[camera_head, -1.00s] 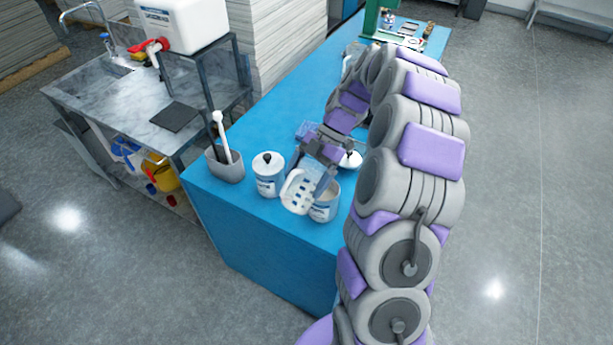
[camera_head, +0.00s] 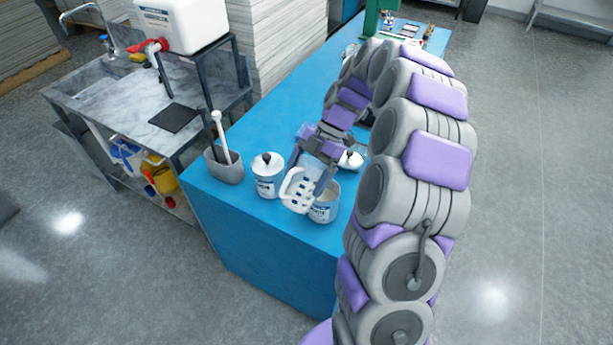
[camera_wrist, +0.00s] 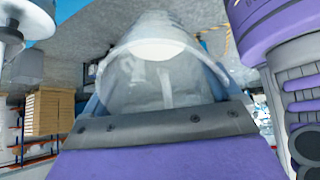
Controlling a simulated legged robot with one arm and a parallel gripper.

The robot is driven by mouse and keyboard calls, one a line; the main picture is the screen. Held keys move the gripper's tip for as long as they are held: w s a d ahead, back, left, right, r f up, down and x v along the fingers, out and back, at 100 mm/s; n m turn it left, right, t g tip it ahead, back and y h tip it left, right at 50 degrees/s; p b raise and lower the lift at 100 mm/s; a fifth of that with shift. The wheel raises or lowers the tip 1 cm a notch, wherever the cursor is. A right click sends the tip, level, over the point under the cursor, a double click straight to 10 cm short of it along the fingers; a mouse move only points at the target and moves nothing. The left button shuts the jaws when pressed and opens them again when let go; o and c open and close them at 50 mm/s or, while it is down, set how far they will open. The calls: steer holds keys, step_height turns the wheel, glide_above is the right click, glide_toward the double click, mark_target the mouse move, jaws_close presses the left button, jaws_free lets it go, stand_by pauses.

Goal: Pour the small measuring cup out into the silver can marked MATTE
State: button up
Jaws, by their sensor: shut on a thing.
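The cup is tilted above and beside an open silver can (camera_head: 322,211) with a blue and white label. The label is too small to read. The cup overlaps the can's left side, and I cannot tell whether liquid is flowing. In the wrist view the see-through cup (camera_wrist: 160,85) fills the middle beyond my gripper's edge; its pale round end shows.
A lidded can (camera_head: 267,182) with a black knob stands left of the open can on the blue bench (camera_head: 290,105). A grey holder (camera_head: 224,170) with a white-handled tool stands further left.

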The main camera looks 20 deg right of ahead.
mark_target(305, 165)
steer(key=shift+a+r+t+h+b, duration=0.1)
steer(key=shift+r+t+h+b, duration=0.45)
steer(key=shift+r+h, duration=0.8)
steer(key=shift+b, duration=0.4)
steer(key=shift+s+f+h+b, duration=0.1)
steer(key=shift+f+h+b, duration=0.3)
steer(key=shift+h+b, duration=0.1)
steer(key=shift+f+t+h+b, duration=0.45)
steer(key=shift+t+h, duration=0.1)
steer(key=shift+h, duration=0.2)
steer(key=shift+s+a+p+v, duration=0.1)
steer(key=shift+a+p+v, duration=0.1)
steer(key=shift+p+v, duration=0.55)
steer(key=shift+s+a+p+v, duration=0.15)
steer(key=shift+p+v, duration=0.15)
steer(key=shift+v, duration=0.9)
steer(key=shift+w+a+p+v, duration=0.1)
steer(key=shift+a+p+v, duration=0.1)
steer(key=shift+p+v, duration=0.55)
steer(key=shift+d+r, duration=0.2)
steer(key=shift+r, duration=0.05)
